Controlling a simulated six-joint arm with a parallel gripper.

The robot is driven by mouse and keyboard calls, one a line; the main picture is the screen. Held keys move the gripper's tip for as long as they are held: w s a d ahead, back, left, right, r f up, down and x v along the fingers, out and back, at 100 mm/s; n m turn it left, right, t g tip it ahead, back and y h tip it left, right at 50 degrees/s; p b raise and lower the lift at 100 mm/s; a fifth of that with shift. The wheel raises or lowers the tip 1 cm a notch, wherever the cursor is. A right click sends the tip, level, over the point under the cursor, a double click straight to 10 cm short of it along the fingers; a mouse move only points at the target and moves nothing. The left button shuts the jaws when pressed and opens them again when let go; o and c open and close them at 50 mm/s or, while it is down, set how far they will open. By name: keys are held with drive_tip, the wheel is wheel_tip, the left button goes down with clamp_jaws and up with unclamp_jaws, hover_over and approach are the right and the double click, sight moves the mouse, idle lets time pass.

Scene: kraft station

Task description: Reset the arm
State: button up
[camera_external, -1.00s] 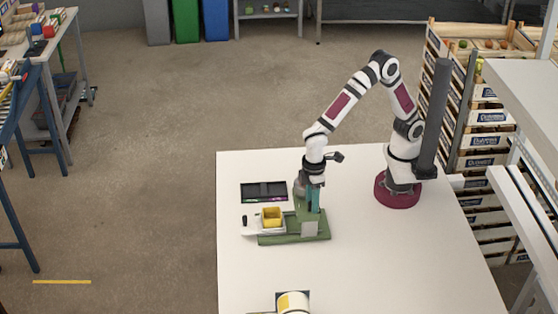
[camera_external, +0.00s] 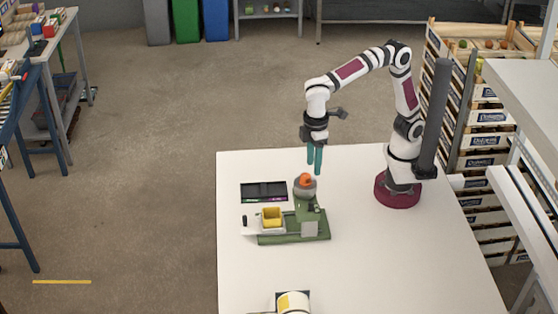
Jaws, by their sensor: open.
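My gripper (camera_external: 314,171) points down with its two teal fingers apart and nothing between them. It hangs above the white table (camera_external: 400,265), over the back of a green machine (camera_external: 293,232). An orange piece (camera_external: 305,179) sits on top of the machine's grey round part (camera_external: 304,190), just below and left of my fingertips. A small gap shows between the fingers and the orange piece.
A yellow box (camera_external: 271,217) sits on the left of the machine. A black tray (camera_external: 264,188) lies behind it. A white and yellow object (camera_external: 293,302) is at the table's front edge. A dark post (camera_external: 434,120) stands beside my base. Stacked crates (camera_external: 485,160) are at the right.

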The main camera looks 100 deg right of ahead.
drive_tip(key=shift+r, duration=0.55)
drive_tip(key=s+d+m, duration=0.3)
drive_tip(key=s+d, duration=0.4)
drive_tip(key=d, duration=0.2)
drive_tip(key=s+d+f+m+y, duration=0.1)
drive_tip(key=s+d+f+m, duration=0.1)
drive_tip(key=s, duration=0.5)
drive_tip(key=s+d+f+m, duration=0.3)
drive_tip(key=s+d+f, duration=0.1)
drive_tip(key=s+f, duration=0.1)
drive_tip(key=shift+s+f+m+y, duration=0.3)
drive_tip(key=shift+s+f+y, duration=0.1)
drive_tip(key=shift+s, duration=0.5)
